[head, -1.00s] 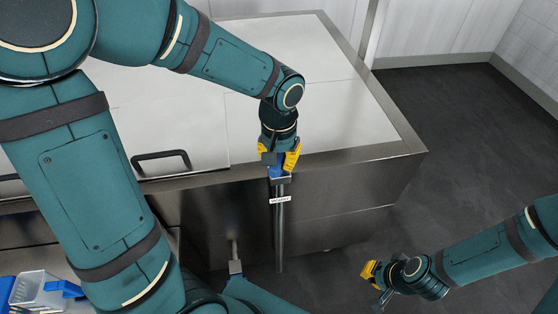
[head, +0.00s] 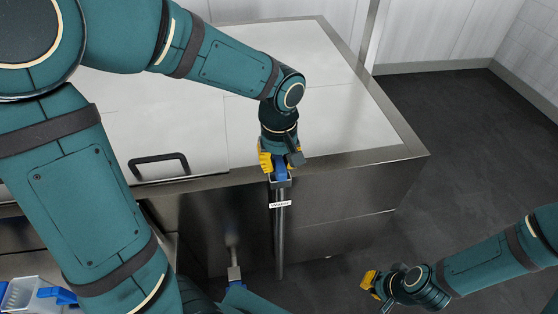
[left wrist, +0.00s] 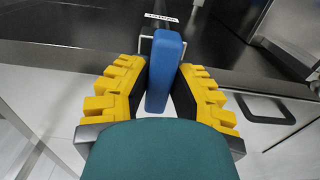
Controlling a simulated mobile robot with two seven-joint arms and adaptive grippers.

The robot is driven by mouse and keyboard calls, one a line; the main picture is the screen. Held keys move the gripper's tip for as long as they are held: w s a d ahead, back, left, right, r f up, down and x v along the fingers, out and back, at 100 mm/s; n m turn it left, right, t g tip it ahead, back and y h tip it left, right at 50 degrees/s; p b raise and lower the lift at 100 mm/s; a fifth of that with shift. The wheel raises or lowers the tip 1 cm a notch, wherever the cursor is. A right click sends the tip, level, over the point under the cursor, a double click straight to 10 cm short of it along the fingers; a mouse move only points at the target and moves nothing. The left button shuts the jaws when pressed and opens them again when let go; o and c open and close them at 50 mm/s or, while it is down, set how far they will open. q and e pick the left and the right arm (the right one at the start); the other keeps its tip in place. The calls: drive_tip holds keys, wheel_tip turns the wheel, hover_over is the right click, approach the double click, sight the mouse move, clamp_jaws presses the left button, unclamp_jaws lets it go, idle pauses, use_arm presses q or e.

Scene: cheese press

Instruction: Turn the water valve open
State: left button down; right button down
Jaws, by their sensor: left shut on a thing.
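The water valve has a blue lever handle (head: 281,171) on top of a grey upright pipe (head: 280,235), at the front of the steel-edged counter. A white label (head: 280,204) on the pipe reads "Water". My left gripper (head: 280,163) is at the handle. In the left wrist view the blue handle (left wrist: 165,70) stands between the two yellow-backed fingers of my left gripper (left wrist: 158,85), which is shut on it. The fingers partly hide the handle in the head view. My right gripper (head: 375,288) is low at the right, away from the valve; its finger opening is unclear.
The white-topped counter (head: 310,100) has a black handle (head: 160,165) near its front edge. A clear container (head: 22,297) stands at the lower left. Dark floor is free on the right.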

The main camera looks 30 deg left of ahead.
sight(279, 160)
idle(0.3)
use_arm(q)
drive_tip(key=c, duration=0.8)
unclamp_jaws()
drive_tip(key=shift+r, duration=0.1)
wheel_tip(279, 160, up, 12)
drive_tip(key=shift+f, duration=0.1)
